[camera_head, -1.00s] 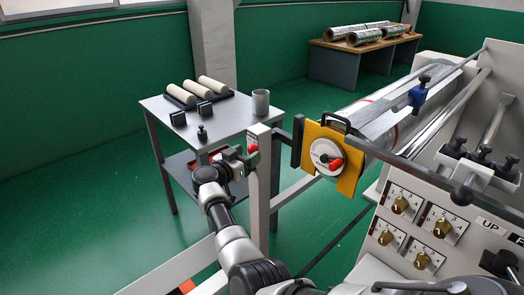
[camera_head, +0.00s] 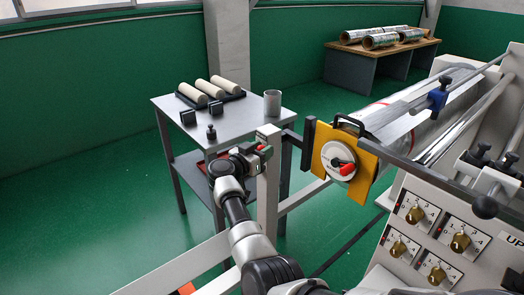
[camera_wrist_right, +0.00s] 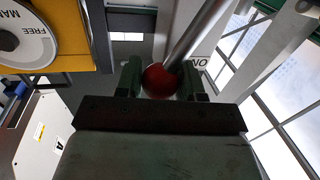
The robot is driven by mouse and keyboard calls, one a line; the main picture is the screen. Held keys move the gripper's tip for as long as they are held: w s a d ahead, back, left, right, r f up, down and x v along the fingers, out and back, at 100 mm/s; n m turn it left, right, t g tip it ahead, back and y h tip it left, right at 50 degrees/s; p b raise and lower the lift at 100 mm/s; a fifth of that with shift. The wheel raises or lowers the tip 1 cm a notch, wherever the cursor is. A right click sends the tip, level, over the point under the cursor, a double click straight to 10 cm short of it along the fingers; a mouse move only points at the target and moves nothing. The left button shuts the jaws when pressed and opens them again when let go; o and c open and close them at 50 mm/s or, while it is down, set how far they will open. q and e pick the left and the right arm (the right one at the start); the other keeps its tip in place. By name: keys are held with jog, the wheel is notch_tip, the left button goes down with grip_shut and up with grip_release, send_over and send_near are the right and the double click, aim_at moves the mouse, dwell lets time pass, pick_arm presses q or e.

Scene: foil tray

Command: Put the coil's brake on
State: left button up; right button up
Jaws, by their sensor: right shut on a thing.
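The brake lever shows in the right wrist view as a grey metal rod (camera_wrist_right: 196,32) ending in a red ball knob (camera_wrist_right: 158,80). My right gripper (camera_wrist_right: 160,78) is shut on this knob, its two green fingers on either side. In the head view my right gripper (camera_head: 262,151) is at the upper part of a pale upright post (camera_head: 268,185), left of the coil (camera_head: 440,110). The knob is mostly hidden there. An "ON" label (camera_wrist_right: 200,62) shows beside the rod in the wrist view. My left gripper is not in view.
A yellow plate (camera_head: 368,178) carries a white dial (camera_head: 338,160) with a red handle, right of the post. A grey side table (camera_head: 175,106) with rollers and a metal cup (camera_head: 272,103) stands behind. A control panel with knobs (camera_head: 436,240) is at lower right.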

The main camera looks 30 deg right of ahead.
grip_shut()
jog(key=shift+w+r+p, duration=0.2)
jog(key=shift+r+p, duration=0.05)
jog(key=shift+p, duration=0.4)
jog(key=shift+w+n+p, duration=0.2)
jog(key=shift+n+p, duration=0.1)
jog(key=shift+n, duration=0.1)
jog(key=shift+w+f+n, duration=0.1)
jog(key=shift+w+n, duration=0.15)
jog(key=shift+n, duration=0.05)
jog(key=o, duration=1.1)
grip_release()
